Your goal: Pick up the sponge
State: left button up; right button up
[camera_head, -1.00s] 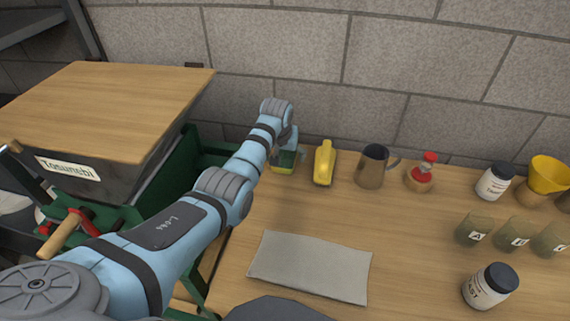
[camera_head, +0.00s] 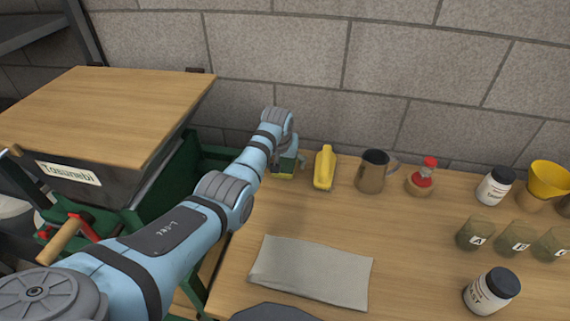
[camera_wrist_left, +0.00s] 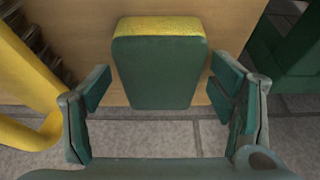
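The sponge (camera_wrist_left: 158,72) is a block with a dark green body and a yellow layer. In the left wrist view it is upper middle, between the fingers of my left gripper (camera_wrist_left: 162,85). The fingers are open, one on each side, with a visible gap to the sponge. In the head view the sponge (camera_head: 284,175) is at the back left of the table, partly hidden by my left gripper (camera_head: 288,163). My right gripper is not in view.
A yellow object (camera_head: 324,167) stands close to the right of the sponge, then a mug (camera_head: 371,172) and a red-topped item (camera_head: 423,178). A grey cloth (camera_head: 311,272) lies in front. A stone wall (camera_head: 290,60) rises behind. The middle of the table (camera_head: 400,240) is clear.

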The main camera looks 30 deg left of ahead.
aim_at(285, 161)
pick_arm(q)
jog(key=c, duration=0.7)
jog(key=shift+r, duration=0.1)
notch_tip(285, 161, up, 20)
jog(key=p, duration=0.3)
jog(key=shift+r, duration=0.2)
jog(key=shift+c, duration=0.5)
